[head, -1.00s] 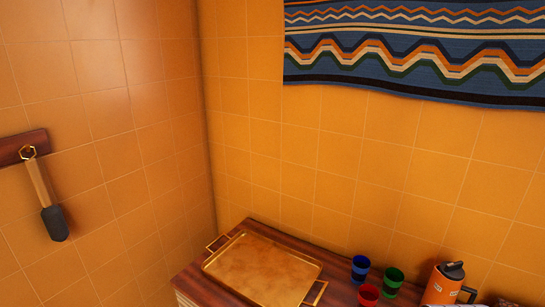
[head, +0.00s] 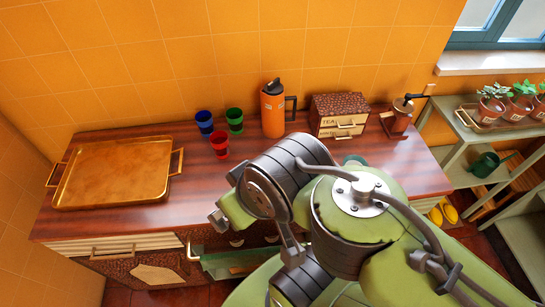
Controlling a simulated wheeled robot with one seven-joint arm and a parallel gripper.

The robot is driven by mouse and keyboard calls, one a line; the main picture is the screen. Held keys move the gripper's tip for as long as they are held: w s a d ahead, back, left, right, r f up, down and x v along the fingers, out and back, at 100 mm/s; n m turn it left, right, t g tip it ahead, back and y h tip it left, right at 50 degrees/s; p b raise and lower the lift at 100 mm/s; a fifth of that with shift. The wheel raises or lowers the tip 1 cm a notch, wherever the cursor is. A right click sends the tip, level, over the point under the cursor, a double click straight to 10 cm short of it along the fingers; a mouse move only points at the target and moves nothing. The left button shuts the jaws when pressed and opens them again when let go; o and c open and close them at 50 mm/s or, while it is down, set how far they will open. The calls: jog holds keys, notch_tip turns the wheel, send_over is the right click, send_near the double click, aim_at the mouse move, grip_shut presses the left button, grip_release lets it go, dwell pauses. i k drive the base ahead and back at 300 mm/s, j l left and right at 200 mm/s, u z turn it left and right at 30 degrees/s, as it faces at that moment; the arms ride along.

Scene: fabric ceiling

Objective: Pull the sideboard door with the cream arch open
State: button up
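The wooden sideboard (head: 200,188) stands against the tiled wall. The door looks closed. A small upright handle (head: 189,250) shows near its right edge. My green arm covers the middle and right of the sideboard front. My gripper cannot be made out; it is hidden or outside the picture.
A cream drawer front with a brass handle (head: 125,252) is above the door. On top are a brass tray (head: 118,172), coloured cups (head: 220,146), an orange flask (head: 272,110), a tea box (head: 338,115) and a grinder (head: 398,118).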

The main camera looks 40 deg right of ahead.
aim_at(170, 267)
jog(key=j+u, duration=0.2)
jog(key=u, duration=0.2)
jog(key=j+u, duration=0.25)
jog(key=u, duration=0.2)
jog(key=j+u, duration=0.25)
jog(key=u, duration=0.15)
jog(key=i+j+u, duration=0.1)
jog(key=u, duration=0.35)
jog(key=j, duration=0.1)
